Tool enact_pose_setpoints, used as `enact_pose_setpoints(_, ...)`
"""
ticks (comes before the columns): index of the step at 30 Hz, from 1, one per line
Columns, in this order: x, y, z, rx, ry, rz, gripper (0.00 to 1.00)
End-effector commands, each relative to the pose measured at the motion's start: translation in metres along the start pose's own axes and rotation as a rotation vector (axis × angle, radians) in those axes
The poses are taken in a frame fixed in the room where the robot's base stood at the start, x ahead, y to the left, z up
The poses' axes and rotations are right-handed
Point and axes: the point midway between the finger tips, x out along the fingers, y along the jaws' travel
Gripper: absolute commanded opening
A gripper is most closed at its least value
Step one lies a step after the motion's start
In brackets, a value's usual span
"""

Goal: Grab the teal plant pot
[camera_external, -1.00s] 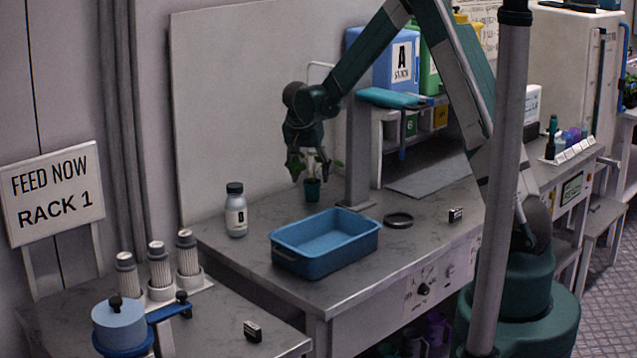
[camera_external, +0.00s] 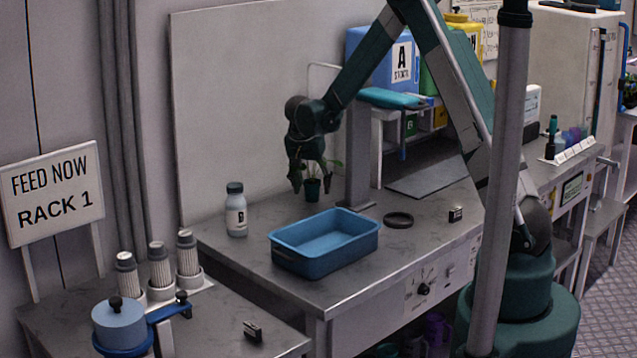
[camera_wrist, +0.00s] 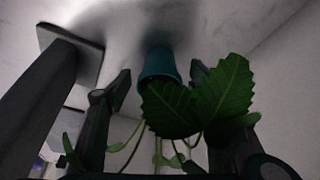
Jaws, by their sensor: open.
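The teal plant pot (camera_external: 312,189) stands on the grey bench, with a small green plant rising from it. In the wrist view the pot (camera_wrist: 160,64) lies between and beyond my two fingertips, and broad green leaves (camera_wrist: 200,98) cover part of it and of the right finger. My gripper (camera_external: 311,187) is open, pointing down around the plant, with its tips at about the pot's height in the outside view. It also shows in the wrist view (camera_wrist: 160,77), one finger on each side. I cannot tell whether a finger touches the pot.
A blue tray (camera_external: 290,262) stands in front of the pot, and a white bottle (camera_external: 236,212) to its left. A grey post (camera_external: 359,160) rises close on the right, near a dark ring (camera_external: 398,220). A pale panel (camera_external: 240,100) stands behind.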

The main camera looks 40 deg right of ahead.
Motion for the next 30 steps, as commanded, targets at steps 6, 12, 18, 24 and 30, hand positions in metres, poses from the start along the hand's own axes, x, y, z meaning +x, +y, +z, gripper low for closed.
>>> enact_pose_setpoints(6,0.0029,0.0001,-0.0001,0.000,0.000,0.000,0.52)
enact_pose_setpoints(12,0.0028,0.0002,0.0000,0.000,0.000,0.000,0.52)
enact_pose_setpoints(18,0.0027,0.0002,0.0000,0.000,0.000,0.000,0.52)
enact_pose_setpoints(24,0.0026,0.0002,0.0000,0.000,0.000,0.000,0.27)
enact_pose_setpoints(30,0.0026,0.0002,0.0000,0.000,0.000,0.000,0.20)
